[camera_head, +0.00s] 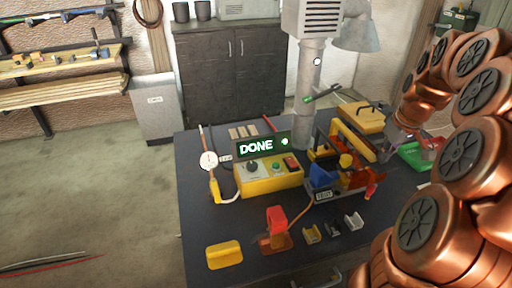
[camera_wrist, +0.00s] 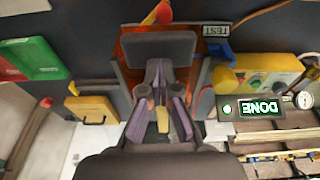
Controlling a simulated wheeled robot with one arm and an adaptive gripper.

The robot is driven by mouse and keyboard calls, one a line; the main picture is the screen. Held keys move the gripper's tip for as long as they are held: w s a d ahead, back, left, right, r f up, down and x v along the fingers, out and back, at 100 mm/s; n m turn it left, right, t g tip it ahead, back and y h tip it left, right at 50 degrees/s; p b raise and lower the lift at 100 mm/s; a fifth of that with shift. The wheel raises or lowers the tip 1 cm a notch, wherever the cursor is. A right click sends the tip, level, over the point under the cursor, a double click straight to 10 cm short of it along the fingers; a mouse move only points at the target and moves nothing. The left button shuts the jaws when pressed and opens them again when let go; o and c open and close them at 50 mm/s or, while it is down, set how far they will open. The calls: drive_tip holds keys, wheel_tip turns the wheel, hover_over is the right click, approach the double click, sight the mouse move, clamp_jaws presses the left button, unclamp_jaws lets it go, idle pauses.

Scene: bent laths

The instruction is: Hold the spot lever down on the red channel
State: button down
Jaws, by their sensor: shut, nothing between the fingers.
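My gripper (camera_wrist: 159,82) is shut and empty in the wrist view, its two purplish fingers closed together. Their tips meet at a dark grey plate (camera_wrist: 157,46); I cannot tell whether they touch it or whether it belongs to the lever. An orange-red channel-like part (camera_wrist: 130,68) shows around and beneath the plate. In the head view the fixture has a yellow arm (camera_head: 354,140), a blue block (camera_head: 322,176) and a red-orange base (camera_head: 356,182). I cannot pick out the lever surely. My gripper is not clear in the head view. The display (camera_head: 264,147) reads DONE.
A yellow control box (camera_head: 270,178) with a dial gauge (camera_head: 209,161) stands left of the fixture. A red part on a stand (camera_head: 277,220), a yellow block (camera_head: 224,255) and small brackets (camera_head: 312,233) lie in front. A yellow case (camera_head: 361,115) stands behind.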

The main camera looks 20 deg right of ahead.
drive_tip(key=w+r+p, duration=0.3)
drive_tip(key=r, duration=0.8)
idle(0.5)
drive_tip(key=shift+f, duration=0.1)
drive_tip(key=s+a+f+g, duration=0.1)
drive_tip(key=s+a+f, duration=0.1)
drive_tip(key=a, duration=0.6)
drive_tip(key=s+a+f+n, duration=0.1)
drive_tip(key=s+a, duration=0.2)
drive_tip(key=a, duration=0.4)
drive_tip(key=s+a+f+g, duration=0.1)
drive_tip(key=s+a+f, duration=0.1)
drive_tip(key=a, duration=0.6)
drive_tip(key=s+a+f+g, duration=0.1)
drive_tip(key=s+a+f, duration=0.3)
drive_tip(key=s, duration=0.4)
drive_tip(key=s+a+f+g, duration=0.1)
drive_tip(key=s+a+f, duration=0.3)
drive_tip(key=s, duration=0.5)
drive_tip(key=shift+a+m, duration=0.4)
drive_tip(key=shift+a, duration=0.35)
drive_tip(key=shift+r, duration=0.1)
